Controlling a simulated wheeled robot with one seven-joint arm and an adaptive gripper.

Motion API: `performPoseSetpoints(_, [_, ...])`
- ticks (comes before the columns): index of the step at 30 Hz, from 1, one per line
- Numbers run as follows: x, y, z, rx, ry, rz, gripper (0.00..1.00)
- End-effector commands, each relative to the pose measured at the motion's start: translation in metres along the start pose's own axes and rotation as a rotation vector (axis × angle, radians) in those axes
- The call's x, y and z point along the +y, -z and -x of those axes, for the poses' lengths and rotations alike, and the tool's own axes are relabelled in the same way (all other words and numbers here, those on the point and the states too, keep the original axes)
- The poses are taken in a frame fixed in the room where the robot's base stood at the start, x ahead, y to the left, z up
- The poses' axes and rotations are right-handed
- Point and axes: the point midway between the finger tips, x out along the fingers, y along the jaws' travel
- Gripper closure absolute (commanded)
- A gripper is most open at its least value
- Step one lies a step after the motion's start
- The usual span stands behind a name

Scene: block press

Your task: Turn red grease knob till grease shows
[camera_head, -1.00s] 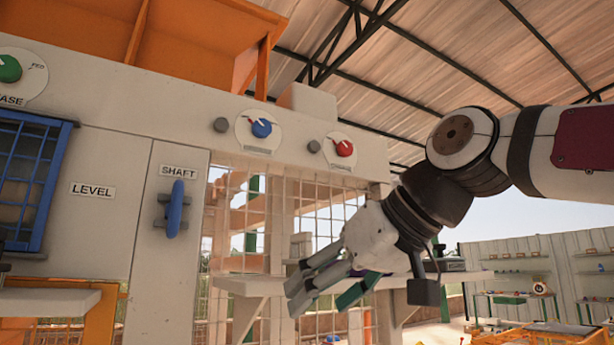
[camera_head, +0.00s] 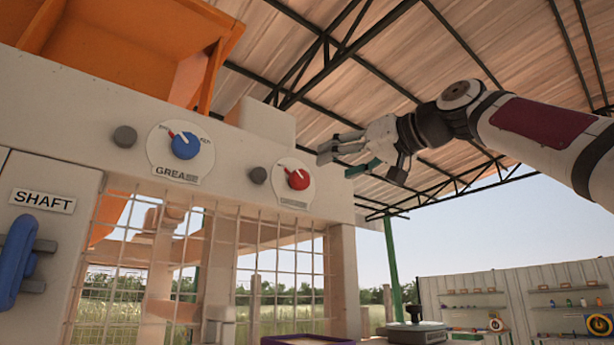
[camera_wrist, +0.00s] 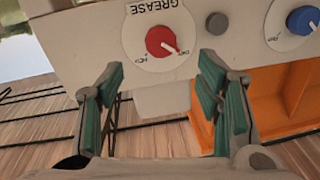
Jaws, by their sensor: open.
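The red grease knob (camera_head: 298,179) sits on a round white dial on the press's upper panel, right of the blue knob (camera_head: 185,146). In the wrist view the red knob (camera_wrist: 161,41) appears upside down under a GREASE label, with its white pointer toward the lower right of the dial. My gripper (camera_head: 330,152) is raised to the right of the red knob, fingers pointing left. In the wrist view my gripper (camera_wrist: 160,90) is open and empty, its green-padded fingers apart, with the knob beyond the tips. No grease is visible.
A grey round button (camera_head: 258,175) is left of the red dial. A blue SHAFT handle (camera_head: 16,262) sticks out at the lower left. An orange hopper (camera_head: 130,40) stands above the panel. A wire mesh (camera_head: 270,270) hangs below. Open air lies right of the press.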

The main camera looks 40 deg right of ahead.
Motion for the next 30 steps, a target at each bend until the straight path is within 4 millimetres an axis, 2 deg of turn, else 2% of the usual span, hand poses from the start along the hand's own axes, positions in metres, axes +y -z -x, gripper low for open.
performPoseSetpoints(3, [-0.003, 0.001, -0.022, -0.002, 0.004, 0.001, 0.41])
performPoseSetpoints(15, [-0.002, 0.001, -0.072, 0.0, 0.004, 0.0, 0.41])
performPoseSetpoints(21, [-0.001, 0.001, -0.09, 0.001, 0.003, -0.001, 0.41])
performPoseSetpoints(30, [0.0, 0.0, -0.103, 0.001, 0.0, 0.0, 0.41])
